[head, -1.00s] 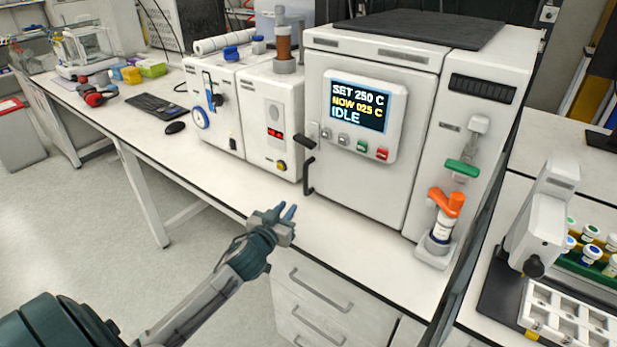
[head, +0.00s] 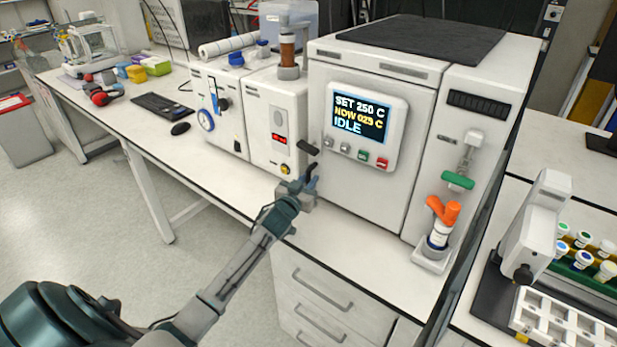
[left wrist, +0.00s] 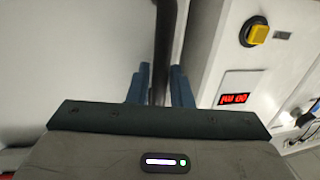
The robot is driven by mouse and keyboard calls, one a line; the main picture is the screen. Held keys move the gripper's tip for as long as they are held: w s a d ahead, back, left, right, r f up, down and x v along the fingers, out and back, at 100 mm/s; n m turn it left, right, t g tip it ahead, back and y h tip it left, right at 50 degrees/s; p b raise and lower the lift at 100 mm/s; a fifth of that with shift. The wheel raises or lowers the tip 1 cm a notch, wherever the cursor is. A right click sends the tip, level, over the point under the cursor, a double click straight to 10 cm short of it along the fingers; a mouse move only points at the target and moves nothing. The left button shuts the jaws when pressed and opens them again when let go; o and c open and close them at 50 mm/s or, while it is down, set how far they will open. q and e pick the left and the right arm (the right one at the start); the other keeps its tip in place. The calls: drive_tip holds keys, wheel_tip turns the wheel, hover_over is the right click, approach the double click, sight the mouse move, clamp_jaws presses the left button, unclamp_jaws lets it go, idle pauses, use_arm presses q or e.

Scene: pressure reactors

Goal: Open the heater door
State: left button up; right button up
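The heater (head: 345,212) is a white box whose screen reads SET 250 C, NOW 025 C, IDLE. Its door (head: 385,80) is shut. The dark upright door handle (head: 311,171) is at the door's lower left, partly hidden by my left gripper (head: 306,186). In the left wrist view the handle (left wrist: 164,40) runs down between the two blue fingers of the left gripper (left wrist: 160,88). The fingers stand apart on either side of it, with a thin gap showing on the left; a firm grip does not show. My right gripper is out of view.
A white unit with a red readout (head: 272,125) stands close left of the heater. An orange-topped bottle (head: 440,225) stands at the heater's right front. Drawers (head: 320,295) are under the bench. Bare bench top lies before the heater; a vial rack (head: 590,255) is far right.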

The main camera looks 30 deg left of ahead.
use_arm(q)
drive_tip(key=shift+w, duration=0.1)
clamp_jaws()
